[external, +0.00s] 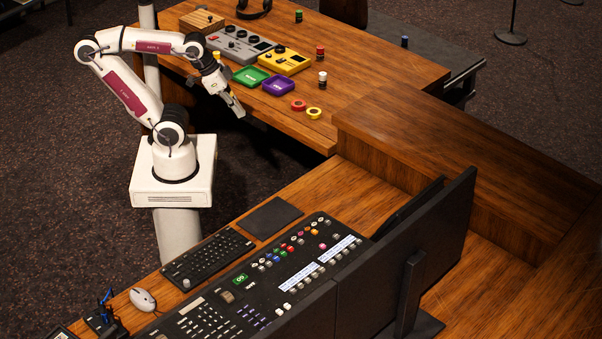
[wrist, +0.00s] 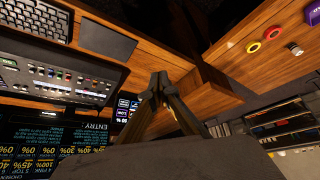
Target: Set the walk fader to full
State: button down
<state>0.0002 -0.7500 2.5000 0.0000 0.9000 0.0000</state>
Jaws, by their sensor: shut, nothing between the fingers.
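My gripper (external: 238,109) hangs in the air off the left edge of the far desk, pointing down and to the right. In the wrist view its fingertips (wrist: 160,78) meet, with nothing between them. The black control console (external: 262,270) lies on the near desk, well away from my gripper; it also shows at the left of the wrist view (wrist: 50,78). It carries coloured buttons, lit label strips and small controls. I cannot pick out the walk fader or read its label, and the monitors hide part of the console.
A keyboard (external: 208,257), black pad (external: 271,217) and mouse (external: 143,299) lie by the console. Monitors (external: 405,265) stand over its right side. The far desk holds a grey device (external: 238,46), a yellow device (external: 284,61), green (external: 250,77) and purple (external: 278,86) trays, rings and small cans.

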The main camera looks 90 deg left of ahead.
jog(key=shift+d, duration=0.15)
jog(key=w+d+f+n+g+h, duration=0.1)
jog(key=w+d+f+n+h, duration=0.15)
jog(key=d, duration=0.55)
jog(key=w+d+f+n+g+h, duration=0.2)
jog(key=w+d+f+n, duration=0.15)
jog(key=d, duration=0.45)
jog(key=w+d+f+n+g+h, duration=0.1)
jog(key=w+d+f+n+h, duration=0.15)
jog(key=d, duration=0.55)
jog(key=w+d+f+n+t, duration=0.1)
jog(key=w+n, duration=0.3)
jog(key=w+d+f+n+t, duration=0.1)
jog(key=w+f+n, duration=0.1)
jog(key=w+n, duration=0.2)
jog(key=w+d+f+n+t+h, duration=0.1)
jog(key=w+d+n, duration=0.1)
jog(key=w+n, duration=0.2)
jog(key=shift+w+f+n, duration=0.25)
jog(key=shift+f, duration=0.15)
jog(key=shift+w+a+r+n+t+y, duration=0.1)
jog(key=shift+w+a+n+t+y, duration=0.25)
jog(key=shift+w+n, duration=0.5)
jog(key=shift+w+a+f+n+t+y, duration=0.1)
jog(key=shift+w+a+n+t, duration=0.3)
jog(key=shift+n, duration=0.75)
jog(key=shift+w+a+r+n+t+y, duration=0.1)
jog(key=shift+w+a+n+t+y, duration=0.25)
jog(key=shift+w+n, duration=0.55)
jog(key=shift+s, duration=0.1)
